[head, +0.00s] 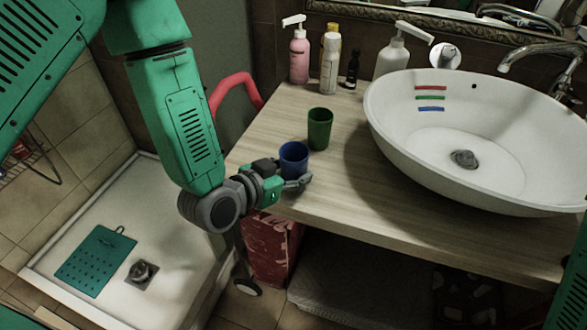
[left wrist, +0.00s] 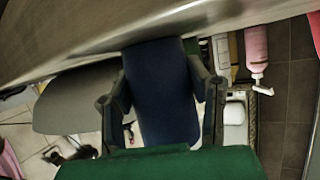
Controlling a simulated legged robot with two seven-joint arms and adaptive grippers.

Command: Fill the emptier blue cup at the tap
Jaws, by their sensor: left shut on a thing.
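A blue cup (head: 294,161) is upright near the left front edge of the wooden counter. My left gripper (head: 290,184) is shut on it from the front left. In the left wrist view the blue cup (left wrist: 160,95) is between the two dark fingers. I cannot tell whether its base touches the counter. Its inside looks dark, and its water level cannot be told. No second blue cup shows. The chrome tap (head: 540,52) is at the upper right, with its spout over the white basin (head: 400,130). My right gripper is not in view.
A green cup (head: 319,129) stands just behind and right of the blue cup. A pink bottle (head: 299,58), a white bottle (head: 330,65) and a white soap dispenser (head: 391,58) stand at the back. Bare counter (head: 400,195) lies in front of the basin.

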